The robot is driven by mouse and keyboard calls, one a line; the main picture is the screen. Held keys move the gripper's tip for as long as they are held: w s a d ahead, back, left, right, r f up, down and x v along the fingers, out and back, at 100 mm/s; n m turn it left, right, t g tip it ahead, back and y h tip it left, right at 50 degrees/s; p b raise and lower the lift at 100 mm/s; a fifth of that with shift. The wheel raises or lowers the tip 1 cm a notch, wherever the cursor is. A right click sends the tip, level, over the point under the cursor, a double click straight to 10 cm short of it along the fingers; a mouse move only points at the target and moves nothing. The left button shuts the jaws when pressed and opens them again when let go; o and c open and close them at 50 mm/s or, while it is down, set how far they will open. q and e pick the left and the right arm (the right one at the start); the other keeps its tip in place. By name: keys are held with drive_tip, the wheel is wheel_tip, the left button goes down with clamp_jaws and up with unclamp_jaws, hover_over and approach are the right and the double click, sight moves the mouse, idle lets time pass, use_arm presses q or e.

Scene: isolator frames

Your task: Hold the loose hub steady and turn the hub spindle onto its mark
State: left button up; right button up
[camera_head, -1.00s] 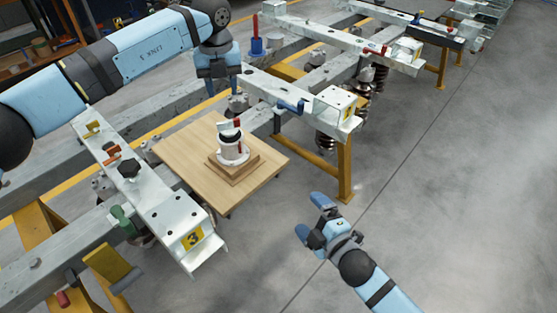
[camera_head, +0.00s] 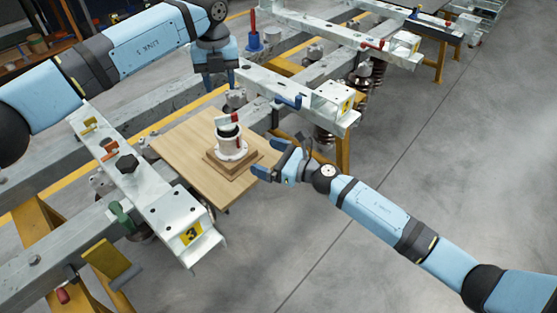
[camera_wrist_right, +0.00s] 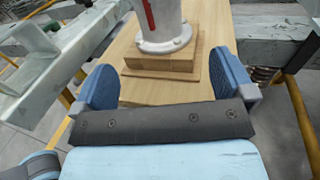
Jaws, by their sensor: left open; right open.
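The hub (camera_head: 232,150) is a white flanged cylinder with a red mark on its side. It stands upright on a stepped wooden block (camera_head: 232,168) on a wooden board. A dark spindle (camera_head: 227,131) with a white and red piece shows at its top. The right wrist view shows the hub's lower part (camera_wrist_right: 164,30) beyond the fingers; its top is cut off there. My right gripper (camera_head: 273,160) is open and empty, just right of the hub, pointing at it without touching. My left gripper (camera_head: 220,88) points down behind the hub, open, its fingertips partly hard to see.
The wooden board (camera_head: 190,160) rests between grey steel rails. A white bracket plate marked 3 (camera_head: 180,215) lies at the left front; another bracket (camera_head: 333,103) stands right of the hub. Floor at right is clear.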

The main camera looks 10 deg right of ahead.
sight(241, 147)
drive_tip(key=x, duration=1)
drive_tip(key=shift+w+a, duration=0.15)
